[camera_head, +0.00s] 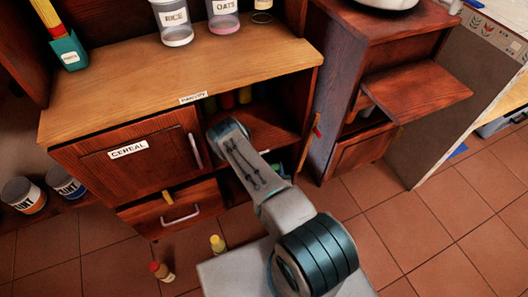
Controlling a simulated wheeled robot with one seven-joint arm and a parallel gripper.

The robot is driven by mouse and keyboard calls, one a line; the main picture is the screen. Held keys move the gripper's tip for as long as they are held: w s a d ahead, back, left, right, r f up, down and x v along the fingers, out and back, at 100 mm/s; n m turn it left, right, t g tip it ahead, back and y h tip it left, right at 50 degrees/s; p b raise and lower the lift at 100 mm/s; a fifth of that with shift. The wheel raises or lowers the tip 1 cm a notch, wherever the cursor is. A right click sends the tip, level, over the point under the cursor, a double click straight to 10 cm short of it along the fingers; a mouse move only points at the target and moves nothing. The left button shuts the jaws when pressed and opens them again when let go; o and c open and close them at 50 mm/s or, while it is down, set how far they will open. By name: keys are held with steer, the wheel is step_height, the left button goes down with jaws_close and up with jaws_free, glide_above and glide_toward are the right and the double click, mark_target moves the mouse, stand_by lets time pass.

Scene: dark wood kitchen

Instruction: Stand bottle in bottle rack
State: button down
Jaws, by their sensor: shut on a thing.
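My arm reaches from the lower right up to the open part of the cabinet, and its far joint hides what lies behind it. My gripper and anything in it are not visible. A yellow bottle (217,244) and a dark red bottle (162,271) are on the tiled floor in front of the cabinet. Inside the open upper compartment, a red bottle-like thing (227,101) and a yellow one (245,95) show partly under the counter edge. I cannot make out a bottle rack for certain; the compartment's inside is dark and partly blocked by my arm.
The wooden counter (110,105) holds labelled jars of rice (173,24) and oats (223,18) at the back. The cereal door (130,165) and the drawer (182,217) are left of my arm. A wooden side cabinet (338,105) stands right. Paint cans (24,194) sit far left. The right floor is clear.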

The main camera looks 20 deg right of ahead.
steer(key=f+b+x, duration=0.1)
steer(key=b+x, duration=0.3)
steer(key=x, duration=1.2)
steer(key=shift+d, duration=0.1)
steer(key=shift+f+b, duration=0.2)
steer(key=shift+b, duration=0.1)
steer(key=c, duration=1)
jaws_free()
